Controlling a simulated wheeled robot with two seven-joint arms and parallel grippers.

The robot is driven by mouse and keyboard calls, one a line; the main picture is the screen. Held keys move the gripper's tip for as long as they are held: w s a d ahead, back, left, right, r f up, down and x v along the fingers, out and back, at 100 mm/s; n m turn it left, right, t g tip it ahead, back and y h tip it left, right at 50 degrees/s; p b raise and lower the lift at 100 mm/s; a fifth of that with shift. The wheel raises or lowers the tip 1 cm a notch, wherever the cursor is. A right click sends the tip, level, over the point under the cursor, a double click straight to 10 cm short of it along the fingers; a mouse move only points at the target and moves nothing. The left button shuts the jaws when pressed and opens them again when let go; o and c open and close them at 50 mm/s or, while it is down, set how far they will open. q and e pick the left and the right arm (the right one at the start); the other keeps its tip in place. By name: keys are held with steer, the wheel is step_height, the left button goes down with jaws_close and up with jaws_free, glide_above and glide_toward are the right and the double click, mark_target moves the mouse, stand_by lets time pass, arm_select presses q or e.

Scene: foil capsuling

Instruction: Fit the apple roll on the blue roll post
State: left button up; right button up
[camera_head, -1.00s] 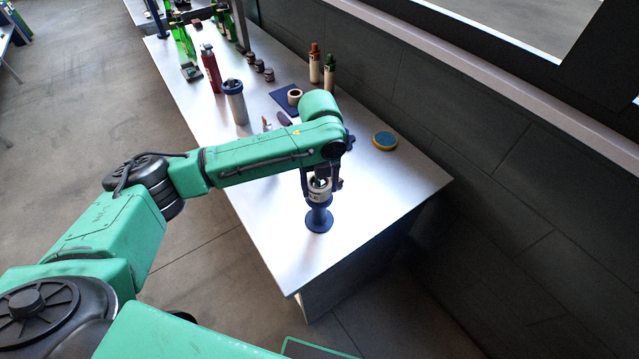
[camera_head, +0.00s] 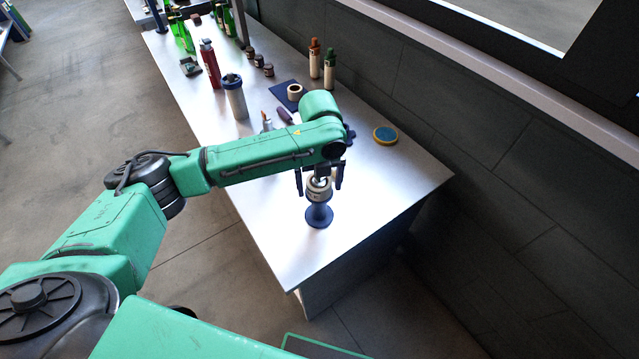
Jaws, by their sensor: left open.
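A pale roll (camera_head: 318,192) with a dark printed band sits around the top of the blue roll post (camera_head: 319,216), which stands upright near the front of the table. Its print is too small to read. My left gripper (camera_head: 320,184) is open, with one finger on each side of the roll and gaps showing beside it. Its fingers point down from the green arm. The post's flared base is in plain view. My right gripper is not in view.
Another pale roll (camera_head: 295,91) lies on a blue mat (camera_head: 281,97) farther back. A round blue-and-yellow tin (camera_head: 385,136) lies to the right. A grey bottle (camera_head: 235,100) and a red bottle (camera_head: 210,66) stand at left. The table's front (camera_head: 365,225) is clear.

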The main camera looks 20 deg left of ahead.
arm_select(q)
step_height(320, 180, up, 14)
steer(key=b, duration=0.2)
steer(key=shift+r, duration=0.2)
